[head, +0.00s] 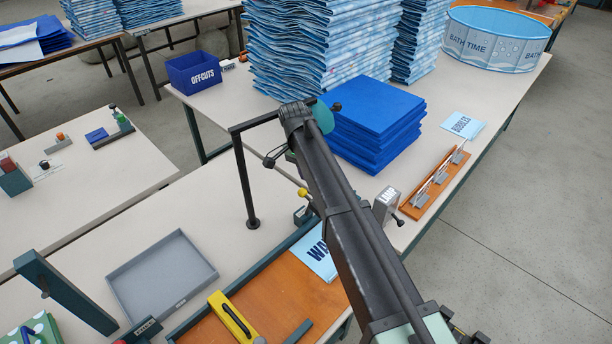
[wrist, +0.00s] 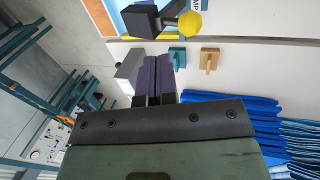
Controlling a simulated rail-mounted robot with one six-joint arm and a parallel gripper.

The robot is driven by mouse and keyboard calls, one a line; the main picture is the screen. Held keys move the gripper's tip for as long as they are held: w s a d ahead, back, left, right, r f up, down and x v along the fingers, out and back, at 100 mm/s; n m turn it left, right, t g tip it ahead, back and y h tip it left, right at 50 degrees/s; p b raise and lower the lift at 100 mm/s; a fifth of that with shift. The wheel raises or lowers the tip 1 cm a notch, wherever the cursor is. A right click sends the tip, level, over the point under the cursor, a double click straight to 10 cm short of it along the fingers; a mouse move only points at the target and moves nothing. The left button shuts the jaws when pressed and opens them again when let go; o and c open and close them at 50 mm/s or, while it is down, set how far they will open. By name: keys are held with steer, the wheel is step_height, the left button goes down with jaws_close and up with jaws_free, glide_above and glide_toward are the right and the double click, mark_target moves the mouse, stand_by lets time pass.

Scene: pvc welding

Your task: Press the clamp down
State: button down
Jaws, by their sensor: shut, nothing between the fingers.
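A lever with a yellow ball knob (head: 303,192), which I take for the clamp's handle, stands near the end of the orange worktop in the head view. In the wrist view its yellow knob (wrist: 190,22) sits by a dark block (wrist: 140,20), beyond my fingertips. My gripper (wrist: 158,62) is shut and empty, its purple fingers together. A clear gap shows in the picture between fingertips and knob; I cannot tell the height between them. In the head view my arm hides the gripper and part of the clamp.
A grey box marked LAMP (head: 387,206) stands to the right of my arm. Blue sheets (head: 370,125) are stacked behind, with tall patterned stacks beyond. A black bent post (head: 245,180) rises left of my arm. A grey tray (head: 160,275) lies front left.

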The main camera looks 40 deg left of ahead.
mark_target(310, 206)
steer(key=b+x, duration=0.4)
steer(key=x, duration=0.2)
steer(key=shift+f+b, duration=0.3)
steer(key=shift+b, duration=0.1)
steer(key=shift+r, duration=0.1)
steer(key=shift+d, duration=0.15)
